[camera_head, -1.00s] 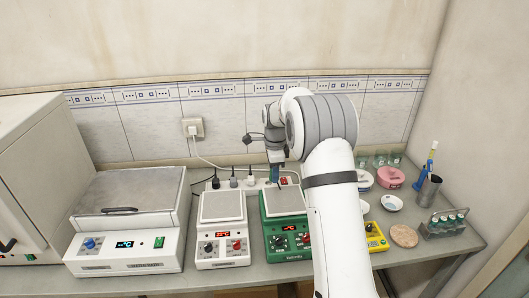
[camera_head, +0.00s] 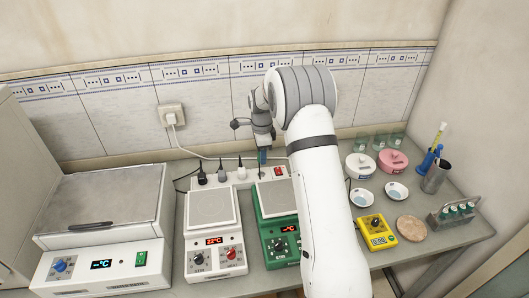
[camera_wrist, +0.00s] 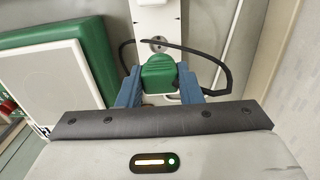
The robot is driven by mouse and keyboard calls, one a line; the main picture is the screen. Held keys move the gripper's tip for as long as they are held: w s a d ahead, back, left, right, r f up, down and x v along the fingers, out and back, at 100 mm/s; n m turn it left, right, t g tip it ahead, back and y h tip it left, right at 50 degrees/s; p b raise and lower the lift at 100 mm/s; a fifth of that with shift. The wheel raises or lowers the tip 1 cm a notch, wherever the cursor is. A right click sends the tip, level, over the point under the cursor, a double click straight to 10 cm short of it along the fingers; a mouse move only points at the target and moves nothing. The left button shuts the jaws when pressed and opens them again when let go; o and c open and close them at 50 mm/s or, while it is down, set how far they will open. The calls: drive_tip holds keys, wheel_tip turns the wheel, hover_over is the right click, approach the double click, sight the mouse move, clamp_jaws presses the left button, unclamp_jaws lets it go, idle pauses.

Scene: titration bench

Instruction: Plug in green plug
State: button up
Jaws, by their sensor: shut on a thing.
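My gripper (camera_head: 262,157) is over the right part of the white power strip (camera_head: 235,181), behind the green hotplate (camera_head: 279,234). In the wrist view its two blue fingers (camera_wrist: 160,88) are shut on the green plug (camera_wrist: 158,71), one on each side. A black cable (camera_wrist: 215,55) loops around the plug. A round socket (camera_wrist: 158,45) of the strip shows just beyond the plug. I cannot tell whether the plug touches the strip. In the head view the plug cannot be made out.
Dark plugs (camera_head: 202,177) and grey plugs sit in the strip's left part; a red switch (camera_head: 279,171) is at its right. A white hotplate (camera_head: 213,235) stands left of the green one. A yellow device (camera_head: 376,232) and dishes are to the right.

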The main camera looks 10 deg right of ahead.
drive_tip(key=shift+s+a+f+b, duration=0.15)
drive_tip(key=shift+f+b, duration=0.4)
drive_tip(key=shift+f, duration=0.5)
drive_tip(key=shift+f+b, duration=0.8)
drive_tip(key=shift+f, duration=0.95)
drive_tip(key=shift+b, duration=0.4)
drive_tip(key=shift+f+b, duration=0.4)
drive_tip(key=shift+f, duration=0.15)
drive_tip(key=o, duration=1)
wheel_tip(320, 180, up, 8)
drive_tip(key=shift+f+b, duration=0.1)
drive_tip(key=shift+b, duration=0.6)
